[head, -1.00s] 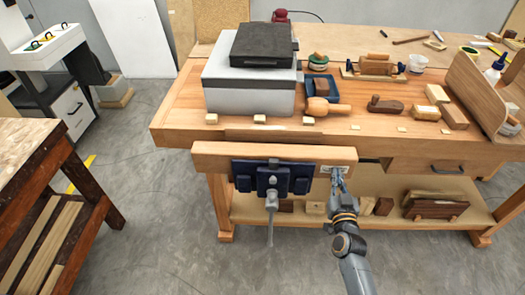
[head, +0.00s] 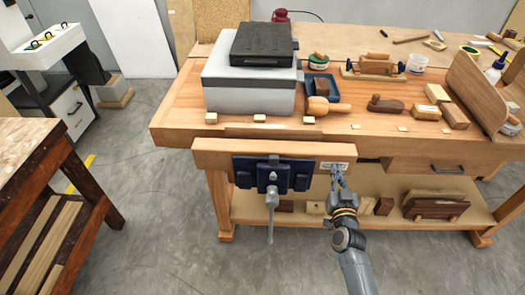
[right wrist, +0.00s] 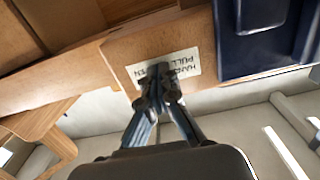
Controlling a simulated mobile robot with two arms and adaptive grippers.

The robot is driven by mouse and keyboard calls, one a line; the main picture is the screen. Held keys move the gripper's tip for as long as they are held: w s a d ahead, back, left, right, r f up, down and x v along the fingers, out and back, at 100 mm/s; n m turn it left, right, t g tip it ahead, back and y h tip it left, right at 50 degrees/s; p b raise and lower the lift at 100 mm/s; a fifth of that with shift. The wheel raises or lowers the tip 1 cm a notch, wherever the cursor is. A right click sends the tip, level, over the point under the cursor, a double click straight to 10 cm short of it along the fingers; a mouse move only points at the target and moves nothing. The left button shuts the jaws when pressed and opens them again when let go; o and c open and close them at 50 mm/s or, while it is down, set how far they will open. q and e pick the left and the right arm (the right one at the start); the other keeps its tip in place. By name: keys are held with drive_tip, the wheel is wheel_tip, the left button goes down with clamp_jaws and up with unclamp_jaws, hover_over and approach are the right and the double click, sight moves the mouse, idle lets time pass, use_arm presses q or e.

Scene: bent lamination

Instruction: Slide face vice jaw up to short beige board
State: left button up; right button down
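The face vice jaw (head: 222,151) is a long wooden beam along the bench front, with dark blue vice metalwork (head: 273,175) and a grey handle below it. A narrow beige strip (head: 270,133) shows between the jaw and the bench top; it may be the short beige board, but I cannot tell its full shape. My right gripper (head: 337,168) is at the jaw's right end. In the right wrist view its fingertips (right wrist: 158,90) are together against the white label on the jaw's face, with no object visible between them. My left gripper is not in view.
A grey box with a black case (head: 262,45) stands on the workbench (head: 180,100), with several small wood blocks near the front edge. A drawer (head: 440,165) is right of the jaw. Another wooden table (head: 30,140) is at left, with open floor between.

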drive_tip(key=shift+w+r, duration=0.3)
drive_tip(key=shift+w, duration=0.45)
drive_tip(key=shift+w+r+b, duration=0.1)
drive_tip(key=shift+b, duration=0.25)
drive_tip(key=shift+r, duration=0.1)
drive_tip(key=s+p, duration=0.1)
drive_tip(key=s, duration=0.1)
drive_tip(key=s+p, duration=0.1)
drive_tip(key=s, duration=0.1)
drive_tip(key=s+f+p, duration=0.1)
drive_tip(key=shift+s+d, duration=0.1)
drive_tip(key=shift+s, duration=0.3)
drive_tip(key=shift+f, duration=0.1)
